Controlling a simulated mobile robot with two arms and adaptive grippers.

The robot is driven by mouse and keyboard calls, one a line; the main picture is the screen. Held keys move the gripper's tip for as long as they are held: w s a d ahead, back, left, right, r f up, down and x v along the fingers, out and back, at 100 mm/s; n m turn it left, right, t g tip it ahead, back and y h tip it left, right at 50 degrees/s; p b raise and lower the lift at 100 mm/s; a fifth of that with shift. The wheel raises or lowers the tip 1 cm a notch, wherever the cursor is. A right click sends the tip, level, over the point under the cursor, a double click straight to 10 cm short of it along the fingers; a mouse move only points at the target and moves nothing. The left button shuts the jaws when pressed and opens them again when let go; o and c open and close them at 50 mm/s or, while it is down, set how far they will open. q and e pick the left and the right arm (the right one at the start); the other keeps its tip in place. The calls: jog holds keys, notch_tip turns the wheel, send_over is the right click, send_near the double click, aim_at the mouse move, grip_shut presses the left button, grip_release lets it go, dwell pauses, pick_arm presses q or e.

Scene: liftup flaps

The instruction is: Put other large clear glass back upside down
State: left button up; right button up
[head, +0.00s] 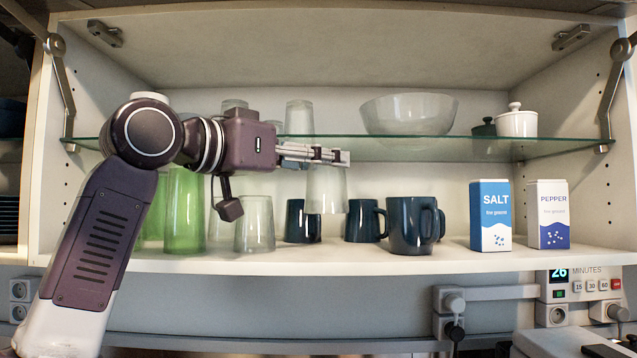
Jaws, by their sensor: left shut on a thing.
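My left gripper (335,156) reaches in from the left in front of the open cabinet. It is shut on a clear glass (326,190), which hangs below the fingers in front of the dark mugs. The fingers hide the glass's top end, and I cannot tell for sure which way up it is. Another clear glass (254,224) stands on the lower shelf with its wider end down. A taller clear glass (299,116) stands on the glass shelf, partly behind my gripper. My right gripper is not in view.
Green glasses (184,212) stand at the lower left, partly behind my arm. Several dark mugs (411,226) stand mid-shelf, then salt (490,216) and pepper (548,215) boxes. The glass shelf (400,148) holds a clear bowl (410,114) and a white lidded pot (516,122).

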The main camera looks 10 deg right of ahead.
aim_at(311, 201)
pick_arm(q)
jog(key=shift+f, duration=1.55)
jog(key=shift+s+f+p, duration=0.1)
jog(key=shift+f+p, duration=0.45)
jog(key=shift+f, duration=0.4)
jog(key=shift+f+p, duration=0.2)
jog(key=shift+p, duration=0.15)
jog(key=shift+w+f, duration=0.2)
jog(key=shift+f, duration=0.05)
jog(key=shift+w+d+f, duration=0.1)
jog(key=shift+f, duration=0.05)
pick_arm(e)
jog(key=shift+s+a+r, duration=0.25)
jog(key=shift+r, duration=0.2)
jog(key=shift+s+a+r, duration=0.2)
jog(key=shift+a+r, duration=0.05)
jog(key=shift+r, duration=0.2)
